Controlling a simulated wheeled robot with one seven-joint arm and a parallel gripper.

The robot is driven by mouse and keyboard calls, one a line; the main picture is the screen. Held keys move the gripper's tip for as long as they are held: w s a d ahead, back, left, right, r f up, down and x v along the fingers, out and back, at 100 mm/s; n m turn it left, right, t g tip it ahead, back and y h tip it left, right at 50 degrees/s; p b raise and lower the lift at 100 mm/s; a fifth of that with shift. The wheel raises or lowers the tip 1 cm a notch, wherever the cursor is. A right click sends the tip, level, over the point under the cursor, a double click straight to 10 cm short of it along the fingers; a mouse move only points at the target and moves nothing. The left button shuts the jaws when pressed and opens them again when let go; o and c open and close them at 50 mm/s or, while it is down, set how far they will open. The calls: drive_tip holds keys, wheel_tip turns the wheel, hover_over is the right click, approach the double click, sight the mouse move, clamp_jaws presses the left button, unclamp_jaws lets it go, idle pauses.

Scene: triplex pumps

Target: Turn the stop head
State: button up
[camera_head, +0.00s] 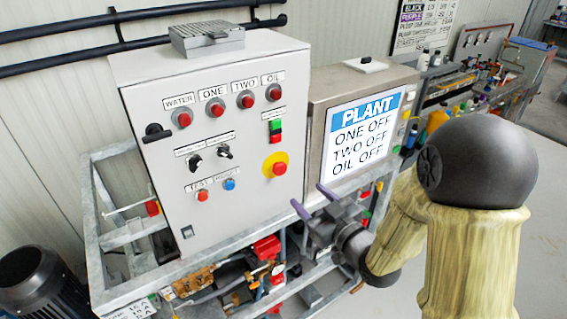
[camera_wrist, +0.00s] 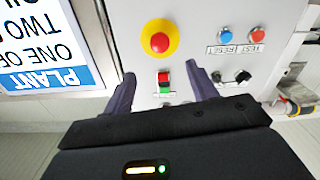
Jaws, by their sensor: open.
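The stop head is a red mushroom knob (camera_head: 279,168) on a round yellow disc, low on the right side of the grey control cabinet's front. In the wrist view, the red stop head (camera_wrist: 160,42) shows whole near the top middle, on its yellow disc (camera_wrist: 175,53). My gripper (camera_head: 313,201) is open and empty, to the lower right of the stop head and apart from it. In the wrist view, the two purple-grey fingers (camera_wrist: 161,73) point toward the panel, with the stop head above the gap between their tips. Nothing hides the stop head.
A red and green button pair (camera_wrist: 164,82) shows between my fingers. Blue and red buttons (camera_head: 229,184) and black selector knobs sit left of the stop head. A box with a "PLANT" screen (camera_head: 365,135) stands right of the cabinet (camera_head: 245,222). Pipes and red valves (camera_head: 267,248) lie below.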

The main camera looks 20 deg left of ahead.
sight(282, 171)
drive_tip(key=shift+a+r+p, duration=0.15)
drive_tip(key=shift+r+p, duration=0.05)
drive_tip(key=shift+p, duration=0.6)
drive_tip(key=p+x, duration=0.5)
drive_tip(key=x, duration=0.5)
drive_tip(key=shift+w+a+f, duration=0.1)
drive_tip(key=shift+w+a, duration=0.1)
drive_tip(key=shift+w, duration=0.1)
drive_tip(key=shift+w+a+f, duration=0.15)
drive_tip(key=shift+w+a, duration=0.2)
drive_tip(key=shift+a, duration=0.05)
